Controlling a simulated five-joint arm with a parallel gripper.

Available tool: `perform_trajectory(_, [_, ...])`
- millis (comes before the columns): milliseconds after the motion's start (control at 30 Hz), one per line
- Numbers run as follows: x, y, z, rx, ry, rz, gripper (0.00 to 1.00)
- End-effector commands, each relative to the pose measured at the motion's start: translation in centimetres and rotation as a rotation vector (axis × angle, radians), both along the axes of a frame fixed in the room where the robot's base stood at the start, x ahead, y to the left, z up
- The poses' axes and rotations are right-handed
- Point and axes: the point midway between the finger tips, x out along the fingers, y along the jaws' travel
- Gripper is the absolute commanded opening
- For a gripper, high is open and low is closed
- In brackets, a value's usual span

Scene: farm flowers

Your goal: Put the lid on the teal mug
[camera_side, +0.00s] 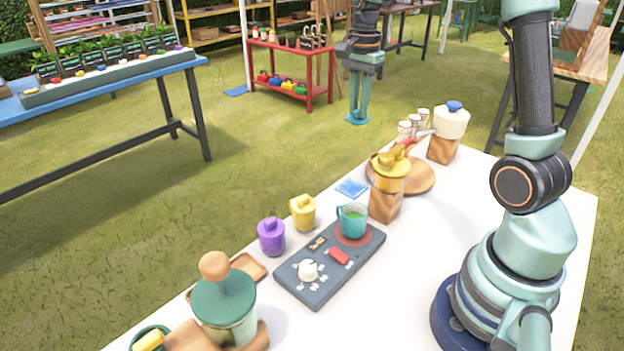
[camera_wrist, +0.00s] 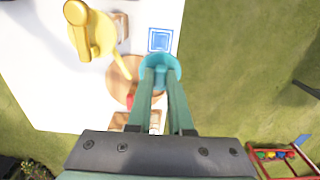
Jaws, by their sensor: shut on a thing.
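The teal mug (camera_side: 352,221) stands upright on a red round pad on a dark grey panel (camera_side: 313,289). Its top is open and shows green contents. My gripper (camera_side: 360,106) hangs down at the top centre of the side view, well above the table. It is shut on the teal lid (camera_side: 357,119), a flat disc held about level. In the wrist view my gripper's fingers (camera_wrist: 161,84) pinch the lid's middle, and the lid (camera_wrist: 173,66) shows around their tips. The mug is not visible in the wrist view.
A wooden jar with a yellow top (camera_side: 388,201) stands right beside the mug. A round wooden board (camera_side: 425,180) and a blue-and-white card (camera_side: 351,188) lie behind. Yellow (camera_side: 303,214) and purple (camera_side: 271,238) lidded pots stand left; a green canister (camera_side: 224,309) is in front.

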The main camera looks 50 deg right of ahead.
Motion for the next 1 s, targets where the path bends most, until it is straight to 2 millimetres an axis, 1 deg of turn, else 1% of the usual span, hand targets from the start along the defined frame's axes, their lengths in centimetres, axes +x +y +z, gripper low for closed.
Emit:
perform_trajectory(67, [-0.3,0.8,0.3,0.0,-0.001,0.023,0.0])
perform_trajectory(133, [-0.8,2.1,0.4,0.0,0.0,0.059,0.0])
perform_trajectory(233, [-2.1,4.6,0.0,0.0,0.0,0.135,0.0])
perform_trajectory(400, [-5.2,9.2,-1.1,0.0,-0.001,0.289,0.0])
perform_trajectory(500, [-7.1,11.3,-1.9,0.0,-0.001,0.37,0.0])
perform_trajectory(600, [-8.8,12.9,-2.6,0.0,-0.001,0.436,0.0])
perform_trajectory(700, [-10.0,13.9,-3.1,0.0,0.0,0.481,0.0])
perform_trajectory(800, [-10.7,14.4,-3.5,0.0,-0.001,0.507,0.0])
perform_trajectory(1000, [-11.0,14.6,-4.3,0.001,0.001,0.518,0.0])
